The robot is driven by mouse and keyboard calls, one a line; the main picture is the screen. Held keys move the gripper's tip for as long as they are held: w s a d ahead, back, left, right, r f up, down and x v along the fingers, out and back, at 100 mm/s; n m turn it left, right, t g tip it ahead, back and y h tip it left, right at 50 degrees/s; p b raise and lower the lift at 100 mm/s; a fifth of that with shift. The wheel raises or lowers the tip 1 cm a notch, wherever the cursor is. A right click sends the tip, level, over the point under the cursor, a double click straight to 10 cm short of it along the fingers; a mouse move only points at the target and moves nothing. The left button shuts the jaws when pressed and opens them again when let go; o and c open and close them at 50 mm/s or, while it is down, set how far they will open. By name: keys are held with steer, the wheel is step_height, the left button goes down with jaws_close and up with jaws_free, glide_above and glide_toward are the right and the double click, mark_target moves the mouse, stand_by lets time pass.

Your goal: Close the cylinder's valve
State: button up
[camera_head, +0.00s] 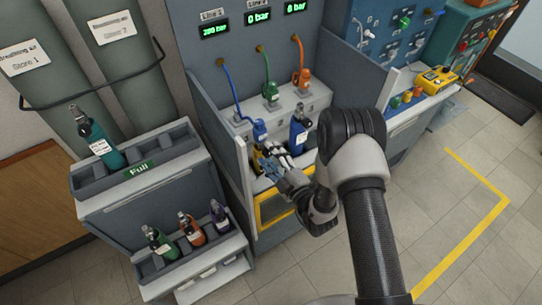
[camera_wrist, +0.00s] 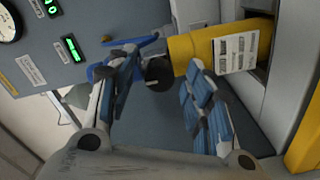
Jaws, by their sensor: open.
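A yellow cylinder (camera_wrist: 205,48) with a white label lies across the upper part of the wrist view. Its black round valve knob (camera_wrist: 158,73) shows at its end, with a blue connector (camera_wrist: 105,72) beyond on the left. My gripper (camera_wrist: 162,72) is open, with one finger on each side of the knob in the picture; I cannot tell whether either finger touches it. In the head view my gripper (camera_head: 270,160) is at the bench bay, just below the blue connector, and covers most of the yellow cylinder (camera_head: 257,160).
A blue cylinder (camera_head: 298,132) stands to the right of my gripper in the bay. Side panels (camera_head: 348,84) bound the bay. Line 1's display (camera_head: 215,29) appears to read 200 bar; the others read 0 bar. A "Full" rack (camera_head: 165,150) and lower rack with several cylinders stand left.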

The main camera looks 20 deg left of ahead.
steer(key=v, duration=1.2)
